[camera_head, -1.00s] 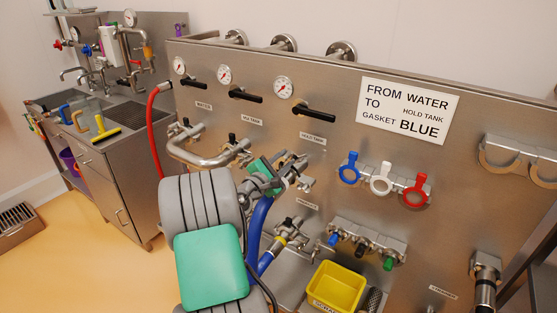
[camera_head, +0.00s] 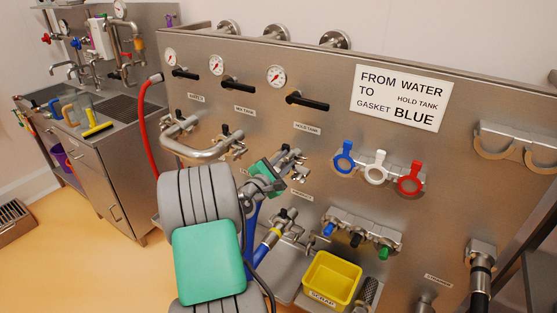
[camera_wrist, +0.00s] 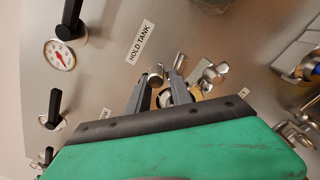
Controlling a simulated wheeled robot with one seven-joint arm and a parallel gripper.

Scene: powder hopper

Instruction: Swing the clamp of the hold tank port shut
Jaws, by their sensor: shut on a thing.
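The hold tank port (camera_wrist: 204,92) is on the steel panel below its "HOLD TANK" label (camera_head: 307,127). In the wrist view a metal clamp with a wing nut (camera_wrist: 215,73) sits at the port. My gripper (camera_head: 284,163) reaches the port from the front left in the head view. In the wrist view its two grey fingers (camera_wrist: 164,84) are close together on a metal part of the clamp. The fingers and my green-covered wrist hide much of the port, so I cannot tell exactly how far the clamp is closed.
A bent steel pipe (camera_head: 198,148) is left of my gripper. Blue, white and red gaskets (camera_head: 376,165) hang to the right. A blue hose (camera_head: 262,252) and a yellow scrap bin (camera_head: 332,280) are below.

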